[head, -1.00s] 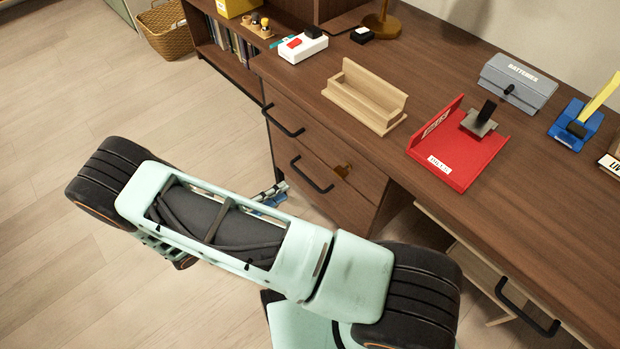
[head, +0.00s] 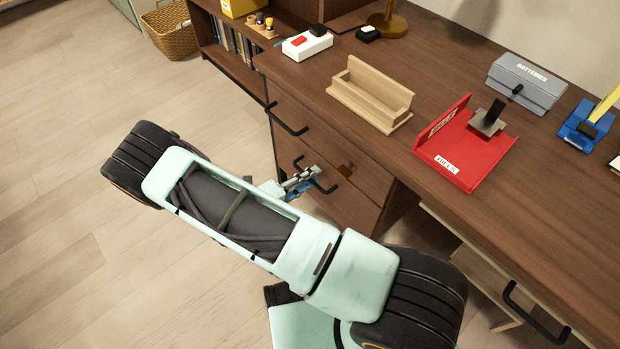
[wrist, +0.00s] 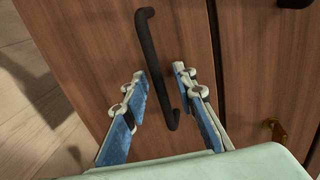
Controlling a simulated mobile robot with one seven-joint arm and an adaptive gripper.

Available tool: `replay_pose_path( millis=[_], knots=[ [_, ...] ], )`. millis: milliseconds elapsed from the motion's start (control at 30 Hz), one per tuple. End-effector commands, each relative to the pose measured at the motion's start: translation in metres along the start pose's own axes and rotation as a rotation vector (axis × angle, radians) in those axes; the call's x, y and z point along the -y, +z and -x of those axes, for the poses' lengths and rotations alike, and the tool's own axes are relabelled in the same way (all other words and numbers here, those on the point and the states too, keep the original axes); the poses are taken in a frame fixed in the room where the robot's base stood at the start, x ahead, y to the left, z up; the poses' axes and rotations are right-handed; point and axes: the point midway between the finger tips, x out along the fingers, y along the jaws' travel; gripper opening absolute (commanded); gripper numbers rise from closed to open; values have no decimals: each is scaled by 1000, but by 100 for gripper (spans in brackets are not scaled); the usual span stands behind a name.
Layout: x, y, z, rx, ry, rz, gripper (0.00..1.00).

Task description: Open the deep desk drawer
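The desk's lower, deeper drawer (head: 350,203) has a dark wood front and is closed. Its black bar handle (head: 328,188) is partly hidden by my gripper in the head view. In the wrist view the handle (wrist: 152,60) runs slantwise between my two fingers. My gripper (wrist: 163,76) is open, with one blue-and-grey finger on each side of the handle. I cannot tell whether either finger touches it. In the head view my gripper (head: 311,180) is small, just in front of the drawer front.
The upper drawer's black handle (head: 285,120) is just above. A brass fitting (head: 347,170) sits on the drawer fronts' right side. A wooden holder (head: 370,95), red tray (head: 460,150) and grey box (head: 525,82) stand on the desktop.

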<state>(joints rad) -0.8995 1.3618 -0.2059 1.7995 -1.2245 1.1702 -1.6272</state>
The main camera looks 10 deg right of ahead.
Motion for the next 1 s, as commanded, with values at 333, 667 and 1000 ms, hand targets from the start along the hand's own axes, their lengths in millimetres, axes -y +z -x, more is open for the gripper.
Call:
replay_pose_path(
  millis=[333,667,1000],
  knots=[
    [0,0,0,-1,0,0,5],
    [0,0,0,-1,0,0,0],
    [0,0,2,0,1,0,0]
  ],
)
